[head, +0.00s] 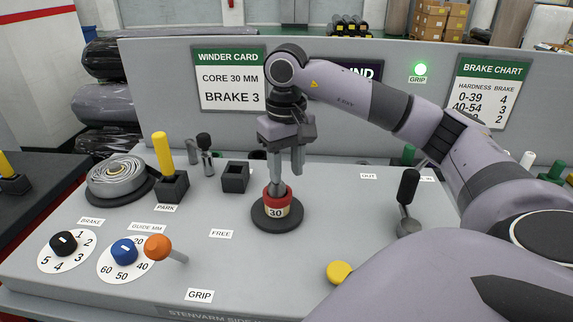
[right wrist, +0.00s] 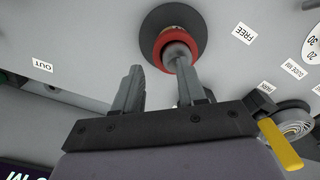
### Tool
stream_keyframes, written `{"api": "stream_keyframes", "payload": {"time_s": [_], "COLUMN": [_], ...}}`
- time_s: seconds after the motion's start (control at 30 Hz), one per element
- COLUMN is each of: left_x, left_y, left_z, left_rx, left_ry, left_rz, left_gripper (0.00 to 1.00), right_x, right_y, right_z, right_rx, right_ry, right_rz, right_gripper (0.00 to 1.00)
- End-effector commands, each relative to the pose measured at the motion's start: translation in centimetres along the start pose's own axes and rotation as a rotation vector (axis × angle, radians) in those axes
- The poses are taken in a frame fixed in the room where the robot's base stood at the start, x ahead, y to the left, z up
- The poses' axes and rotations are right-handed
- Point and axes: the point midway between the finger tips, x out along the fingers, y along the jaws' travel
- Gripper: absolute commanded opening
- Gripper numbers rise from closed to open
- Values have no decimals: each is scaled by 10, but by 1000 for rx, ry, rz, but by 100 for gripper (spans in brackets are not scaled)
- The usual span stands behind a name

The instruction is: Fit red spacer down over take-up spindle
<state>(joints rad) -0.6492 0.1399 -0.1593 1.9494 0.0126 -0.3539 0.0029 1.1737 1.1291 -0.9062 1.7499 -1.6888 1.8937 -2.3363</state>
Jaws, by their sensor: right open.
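The red spacer (head: 279,190) is a ring around the upright take-up spindle, low down, at the cream band marked 30 (head: 276,211) above a dark round base (head: 262,222). In the right wrist view the red ring (right wrist: 160,50) encircles the grey spindle (right wrist: 177,52). My right gripper (head: 285,170) points down just above the ring, its fingers apart. In the right wrist view the open gripper (right wrist: 160,80) holds nothing; the spindle top shows close to the right-hand finger. Whether a finger touches it, I cannot tell. My left gripper is out of view.
An empty dark square socket (head: 235,177) stands left of the spindle. A yellow post (head: 162,152) stands in the PARK block. A black-handled lever (head: 408,188) is at right, an orange-knobbed lever (head: 157,247) at front left. A green GRIP lamp (head: 420,69) is lit.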

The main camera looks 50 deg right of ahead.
Motion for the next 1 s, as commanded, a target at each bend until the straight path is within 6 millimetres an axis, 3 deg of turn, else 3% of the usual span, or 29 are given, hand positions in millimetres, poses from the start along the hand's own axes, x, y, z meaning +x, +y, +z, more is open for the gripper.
{"api": "stream_keyframes", "payload": {"time_s": [0.13, 0.4, 0.5, 1.0], "left_x": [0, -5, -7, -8], "left_y": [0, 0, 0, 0], "left_z": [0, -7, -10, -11], "left_rx": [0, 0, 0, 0], "left_ry": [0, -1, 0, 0], "left_rz": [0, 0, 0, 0], "left_gripper": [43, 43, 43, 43], "right_x": [-11, -59, -67, -72], "right_y": [-2, 0, 0, 0], "right_z": [0, 0, 0, 1], "right_rx": [-3, 0, 1, 1], "right_ry": [0, 2, 2, 1], "right_rz": [-2, 0, 0, 0], "right_gripper": [43, 43, 43, 43]}}
